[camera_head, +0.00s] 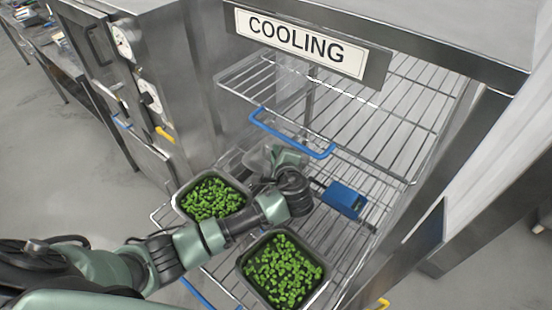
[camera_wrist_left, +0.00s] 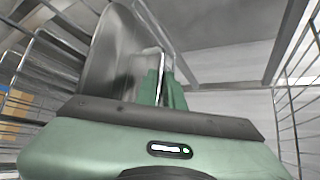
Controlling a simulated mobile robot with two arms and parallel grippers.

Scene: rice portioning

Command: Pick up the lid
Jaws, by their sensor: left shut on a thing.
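My left arm reaches from the left into the rack under the COOLING sign. My left gripper (camera_head: 284,157) is over the wire shelf, behind the two trays of green pieces. In the left wrist view its green fingers (camera_wrist_left: 163,88) are shut on the lid (camera_wrist_left: 112,58), a grey, shiny, see-through-looking panel standing steeply tilted. In the head view the lid (camera_head: 257,160) shows only as a faint pale patch beside the gripper, and much of it is hidden or hard to make out. My right gripper is not in view.
Two dark trays of green pieces, one at the left (camera_head: 179,207) and one in front (camera_head: 243,279), stand on the lower wire shelf. A blue box (camera_head: 344,200) lies to the right. A blue-edged upper shelf (camera_head: 292,134) is close above the gripper. Steel cabinets flank the rack.

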